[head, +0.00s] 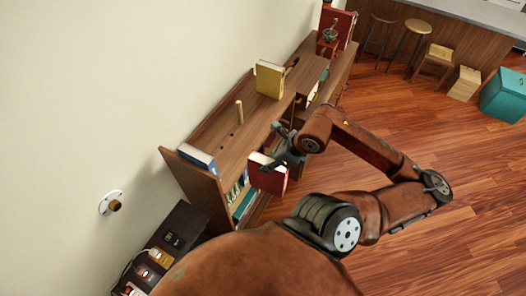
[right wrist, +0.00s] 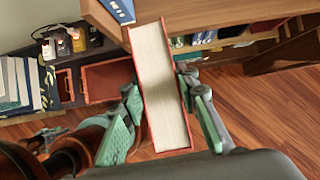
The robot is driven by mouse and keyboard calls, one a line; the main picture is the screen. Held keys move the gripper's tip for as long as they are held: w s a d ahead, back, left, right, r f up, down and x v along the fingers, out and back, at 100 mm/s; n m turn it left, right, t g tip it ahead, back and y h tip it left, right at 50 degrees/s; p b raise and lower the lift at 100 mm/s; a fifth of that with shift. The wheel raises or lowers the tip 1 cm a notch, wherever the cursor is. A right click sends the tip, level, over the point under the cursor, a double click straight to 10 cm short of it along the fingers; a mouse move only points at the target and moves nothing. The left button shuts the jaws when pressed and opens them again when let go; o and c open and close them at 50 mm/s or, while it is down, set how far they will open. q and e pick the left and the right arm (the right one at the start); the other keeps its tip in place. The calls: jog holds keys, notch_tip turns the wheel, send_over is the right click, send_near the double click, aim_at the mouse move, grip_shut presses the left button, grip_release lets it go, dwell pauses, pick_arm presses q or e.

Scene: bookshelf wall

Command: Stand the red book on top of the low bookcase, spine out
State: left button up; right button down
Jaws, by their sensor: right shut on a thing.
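The red book (head: 272,181) is held by my right gripper (head: 287,158) in front of the left end of the low bookcase (head: 222,133). It is tilted and off the bookcase top. The right wrist view shows the book (right wrist: 160,90) between the two green-padded fingers, with its cream page edges facing the camera and its spine hidden. On the bookcase top are a blue book (head: 197,157) at the left end, a wooden peg (head: 239,111) and a yellow book (head: 270,79). Part of a brown arm with dark fingers (right wrist: 50,135) shows at lower left in the right wrist view, too unclear to identify.
Books fill part of the shelves under the top. A dark unit (head: 180,232) with small boxes stands left of the bookcase. A round wall fitting (head: 112,203) projects nearby. Stools (head: 420,27) and a teal box (head: 505,97) stand far right. The wooden floor between is clear.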

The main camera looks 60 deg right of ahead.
jog(key=shift+d+r+m, duration=0.4)
jog(key=shift+d+r, duration=0.1)
jog(key=shift+r, duration=0.05)
pick_arm(q)
jog(key=shift+w+r, duration=0.2)
jog(key=shift+w, duration=0.1)
jog(key=shift+s, duration=0.2)
jog(key=shift+f, duration=0.1)
pick_arm(e)
jog(key=shift+w, duration=0.35)
pick_arm(q)
notch_tip(320, 180, down, 12)
jog(key=b, duration=1.2)
jog(key=shift+f, duration=0.25)
pick_arm(e)
jog(key=w+a+f, duration=0.2)
jog(key=w, duration=2.3)
jog(key=shift+f, duration=0.2)
pick_arm(q)
jog(key=shift+s, duration=0.1)
pick_arm(e)
jog(key=shift+a, duration=0.1)
